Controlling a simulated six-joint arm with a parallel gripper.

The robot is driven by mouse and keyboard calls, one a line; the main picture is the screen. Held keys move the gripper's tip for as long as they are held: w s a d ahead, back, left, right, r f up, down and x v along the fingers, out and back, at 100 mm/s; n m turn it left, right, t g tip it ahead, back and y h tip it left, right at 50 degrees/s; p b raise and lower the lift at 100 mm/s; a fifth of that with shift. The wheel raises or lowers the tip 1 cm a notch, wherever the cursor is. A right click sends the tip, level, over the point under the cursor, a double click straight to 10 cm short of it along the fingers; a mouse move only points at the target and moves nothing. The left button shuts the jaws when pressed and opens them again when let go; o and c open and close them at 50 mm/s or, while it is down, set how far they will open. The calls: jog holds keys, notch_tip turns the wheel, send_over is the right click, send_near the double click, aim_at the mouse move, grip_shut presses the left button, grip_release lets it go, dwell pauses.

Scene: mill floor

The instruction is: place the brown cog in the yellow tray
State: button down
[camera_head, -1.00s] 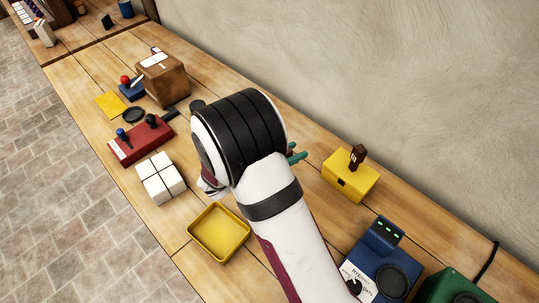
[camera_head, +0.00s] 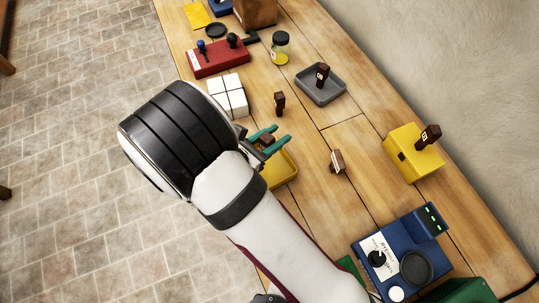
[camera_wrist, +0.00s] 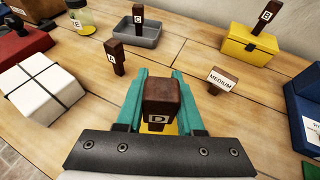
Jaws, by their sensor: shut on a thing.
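My gripper (camera_head: 271,142), with teal fingers, is shut on a brown block marked D (camera_wrist: 160,98). The block also shows as a small dark top between the fingers in the head view (camera_head: 266,138). The yellow tray (camera_head: 283,175) is partly hidden by my gripper and arm. In the wrist view, bits of yellow show beside and below the held block, which appears to be above the tray. I cannot make out cog teeth on any brown thing. Other brown pieces are A (camera_wrist: 115,58), standing on the table, and a piece with a "MEDIUM" label (camera_head: 337,162).
A white block (camera_head: 228,93) stands beyond the tray. A grey tray (camera_head: 339,92) holds piece C (camera_wrist: 138,18), and a yellow box (camera_head: 413,165) bears piece B (camera_wrist: 265,14). A jar (camera_head: 281,50), a red control box (camera_head: 218,58) and a blue scale (camera_head: 395,262) stand around.

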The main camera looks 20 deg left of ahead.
notch_tip(320, 180, down, 6)
jog(key=shift+f, duration=0.1)
jog(key=shift+f, duration=0.15)
jog(key=c, duration=0.5)
grip_release()
jog(key=shift+c, duration=0.2)
